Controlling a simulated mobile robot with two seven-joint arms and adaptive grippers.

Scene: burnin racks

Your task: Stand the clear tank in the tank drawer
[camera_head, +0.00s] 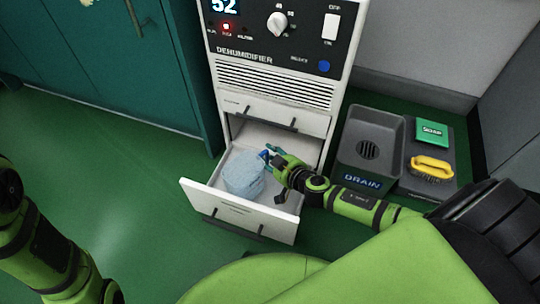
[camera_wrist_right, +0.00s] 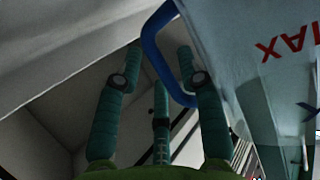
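The clear tank (camera_head: 243,173) is inside the pulled-out tank drawer (camera_head: 262,220) and looks roughly upright; its contact with the drawer floor is hard to see. In the right wrist view the tank wall (camera_wrist_right: 255,60) carries red MAX lettering, and its blue handle (camera_wrist_right: 150,48) reaches between my fingers. My right gripper (camera_head: 270,158) is at the handle, on the tank's right side. Its fingers (camera_wrist_right: 160,60) are spread apart, one close to or within the handle loop, and do not look closed on it. Of my left arm only links show at the lower left.
The dehumidifier (camera_head: 275,65) stands behind the drawer, with a closed drawer front (camera_head: 275,112) above. To the right are a drain basin (camera_head: 368,148), a green soap box (camera_head: 432,131) and a yellow brush (camera_head: 432,168). A teal cabinet (camera_head: 110,60) stands left. The green floor at left is clear.

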